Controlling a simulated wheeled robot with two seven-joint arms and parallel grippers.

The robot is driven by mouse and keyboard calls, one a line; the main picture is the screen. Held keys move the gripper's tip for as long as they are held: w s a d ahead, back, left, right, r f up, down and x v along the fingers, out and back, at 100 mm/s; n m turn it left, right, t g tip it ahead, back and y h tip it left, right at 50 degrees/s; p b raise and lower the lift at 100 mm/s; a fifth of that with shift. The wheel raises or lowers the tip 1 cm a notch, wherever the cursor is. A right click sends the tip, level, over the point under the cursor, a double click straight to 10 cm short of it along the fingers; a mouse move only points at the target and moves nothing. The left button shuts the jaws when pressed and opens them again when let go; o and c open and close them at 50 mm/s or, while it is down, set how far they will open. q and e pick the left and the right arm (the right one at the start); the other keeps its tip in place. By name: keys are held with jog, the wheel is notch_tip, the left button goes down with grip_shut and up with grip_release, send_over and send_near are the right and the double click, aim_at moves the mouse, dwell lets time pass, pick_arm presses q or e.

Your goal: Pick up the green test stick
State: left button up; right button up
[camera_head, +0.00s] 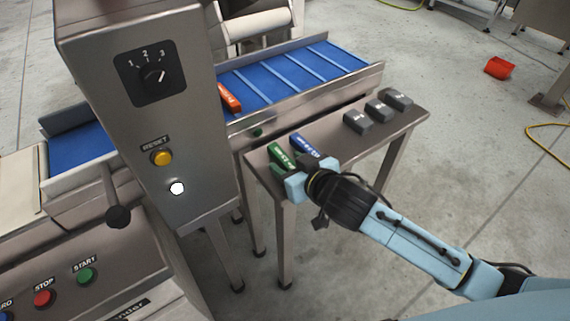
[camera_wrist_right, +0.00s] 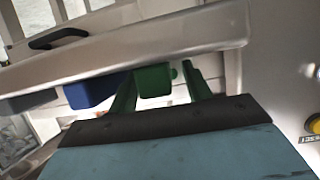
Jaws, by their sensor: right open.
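The green test stick (camera_head: 277,154) lies on the narrow steel side table (camera_head: 325,140), near its left end. My right gripper (camera_head: 284,169) is at the near end of the green stick, and its jaws partly hide that end in the head view. In the right wrist view, the green stick's end (camera_wrist_right: 153,80) sits between the two spread fingers of my right gripper (camera_wrist_right: 160,84). The fingers are open, and I cannot tell whether either touches the stick. A blue stick (camera_head: 304,146) lies just right of the green one, and its end also shows in the wrist view (camera_wrist_right: 92,92). My left gripper is out of view.
Several grey numbered blocks (camera_head: 378,110) stand on the table's right part. An orange stick (camera_head: 229,97) lies on the blue conveyor (camera_head: 290,75) behind. A tall steel control box (camera_head: 150,110) with a dial and reset button stands close at the left.

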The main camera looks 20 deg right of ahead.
jog(key=shift+c, duration=0.4)
grip_shut()
jog(key=shift+r, duration=0.1)
